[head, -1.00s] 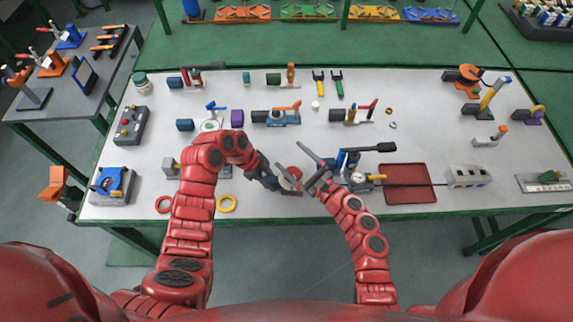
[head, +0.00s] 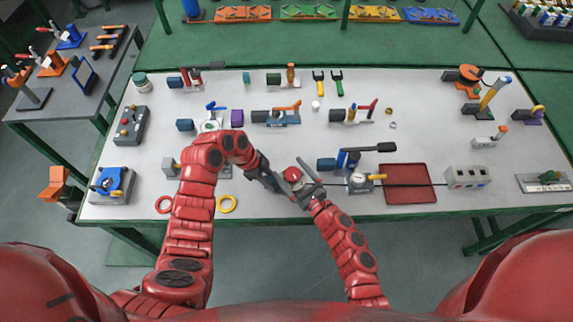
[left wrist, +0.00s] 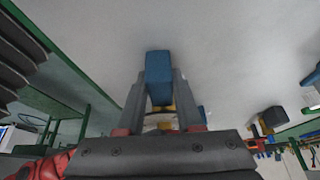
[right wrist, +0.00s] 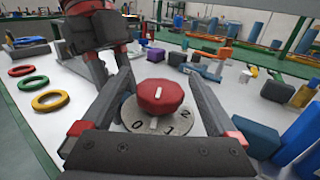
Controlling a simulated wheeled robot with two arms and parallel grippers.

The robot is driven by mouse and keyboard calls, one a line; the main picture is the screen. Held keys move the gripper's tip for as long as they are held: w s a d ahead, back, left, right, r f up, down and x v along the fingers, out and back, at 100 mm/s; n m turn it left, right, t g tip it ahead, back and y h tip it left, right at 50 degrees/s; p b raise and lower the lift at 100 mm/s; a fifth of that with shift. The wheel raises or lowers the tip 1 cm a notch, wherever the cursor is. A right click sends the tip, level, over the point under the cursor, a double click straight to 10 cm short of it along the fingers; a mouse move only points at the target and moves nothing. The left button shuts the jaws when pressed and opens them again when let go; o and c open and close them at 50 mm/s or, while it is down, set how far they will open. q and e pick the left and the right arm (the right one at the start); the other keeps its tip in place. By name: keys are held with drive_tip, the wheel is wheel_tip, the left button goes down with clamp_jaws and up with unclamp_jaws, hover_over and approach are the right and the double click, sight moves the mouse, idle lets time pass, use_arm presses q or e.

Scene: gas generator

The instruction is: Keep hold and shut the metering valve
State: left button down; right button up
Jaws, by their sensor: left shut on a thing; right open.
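The metering valve's red knob (right wrist: 161,95) sits on a round grey dial plate (right wrist: 135,113) marked 0, 1 and 2. A short white mark on the knob's top runs roughly along my view. In the head view the knob (head: 293,174) is between my two grippers. My right gripper (right wrist: 158,85) is open, with one finger on each side of the knob, and I see no clear contact; it also shows in the head view (head: 308,187). My left gripper (head: 272,182) is shut on a blue block (left wrist: 158,75), seen between its fingers in the left wrist view. The valve's lower body is hidden.
A blue valve with a black handle (head: 350,158) and a pressure gauge (head: 358,178) stand just right of my right gripper. A red tray (head: 410,184) lies beyond them. Yellow (head: 227,204) and red (head: 165,204) rings lie near the front edge.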

drive_tip(key=shift+x, duration=1.2)
drive_tip(key=c, duration=1.4)
drive_tip(key=shift+h, duration=0.3)
